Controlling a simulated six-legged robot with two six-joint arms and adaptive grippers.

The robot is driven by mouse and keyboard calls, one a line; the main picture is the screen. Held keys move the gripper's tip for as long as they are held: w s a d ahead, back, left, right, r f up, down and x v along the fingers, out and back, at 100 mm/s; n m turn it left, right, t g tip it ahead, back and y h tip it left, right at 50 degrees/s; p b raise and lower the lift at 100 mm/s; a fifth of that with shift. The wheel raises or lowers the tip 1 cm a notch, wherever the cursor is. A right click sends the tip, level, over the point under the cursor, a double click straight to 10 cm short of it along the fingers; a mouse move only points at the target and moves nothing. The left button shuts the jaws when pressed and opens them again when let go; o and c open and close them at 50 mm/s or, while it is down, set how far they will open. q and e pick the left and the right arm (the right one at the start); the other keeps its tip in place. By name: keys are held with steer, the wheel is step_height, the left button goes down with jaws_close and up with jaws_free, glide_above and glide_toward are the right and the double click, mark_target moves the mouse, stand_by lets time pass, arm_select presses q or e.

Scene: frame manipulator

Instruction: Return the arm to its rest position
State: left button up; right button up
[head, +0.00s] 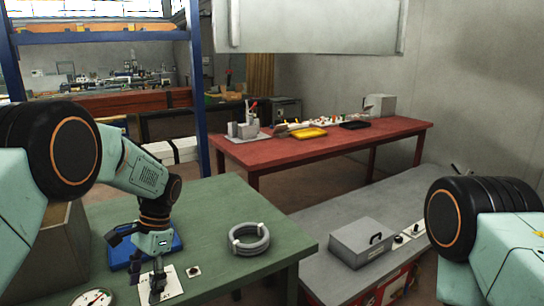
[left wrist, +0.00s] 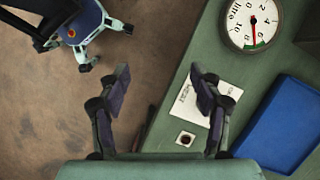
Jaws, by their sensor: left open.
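My left gripper (head: 136,266) hangs low over the near part of the green table (head: 215,205). In the left wrist view its two dark fingers (left wrist: 163,85) are spread apart with nothing between them. Below them show the table edge, brown floor and part of a white paper (left wrist: 205,98). The left arm is bent and comes in from the left. My right arm shows at the right edge of the head view, but its gripper is outside the picture.
The table holds a blue tray (left wrist: 270,125), a round dial gauge (left wrist: 252,22), a small square button plate (left wrist: 185,138) and a grey coil (head: 249,240). A box (head: 50,250) stands at left. A grey metal case (head: 362,242) sits on a lower bench; a red table (head: 330,143) stands behind.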

arm_select(q)
steer(key=s+d+f+n+h+b, duration=0.1)
steer(key=s+f+b, duration=0.1)
steer(key=s+f, duration=0.45)
steer(key=s+d+f+n+t+b, duration=0.1)
steer(key=s+f, duration=0.2)
steer(key=f, duration=0.6)
steer(key=s+d+f+n+h+b, duration=0.1)
steer(key=s+f+b, duration=0.1)
steer(key=s+f, duration=0.45)
steer(key=s+f+n+t+b, duration=0.1)
steer(key=s+f+n+b, duration=0.1)
steer(key=s, duration=0.7)
steer(key=s+d+f+n+t+b, duration=0.1)
steer(key=s+f, duration=0.4)
steer(key=s, duration=0.5)
steer(key=shift+s+d+n+t+h+b, duration=0.15)
steer(key=shift+d+n+t+h+b, duration=0.15)
steer(key=shift+n+b, duration=0.45)
